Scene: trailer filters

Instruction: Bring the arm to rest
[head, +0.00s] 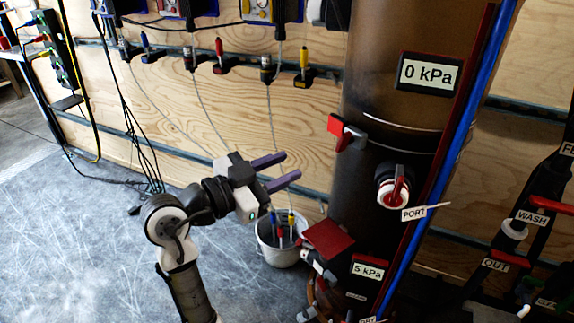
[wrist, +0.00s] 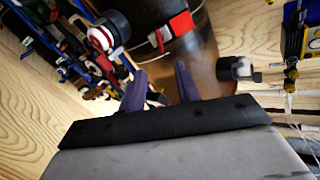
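My arm rises from the bottom of the head view and bends to the right at its elbow. My gripper (head: 284,171) is in mid-air, left of the dark cylindrical tank (head: 375,135) and above the bucket. Its two purple fingers are apart with nothing between them. In the wrist view my gripper (wrist: 163,88) also shows both fingers apart, with the tank (wrist: 200,60) beyond them. No finger visibly touches anything.
A white bucket (head: 268,250) holding colored-handled items stands on the grey floor. Cables hang along the plywood wall (head: 190,100). The floor (head: 80,230) at left is clear.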

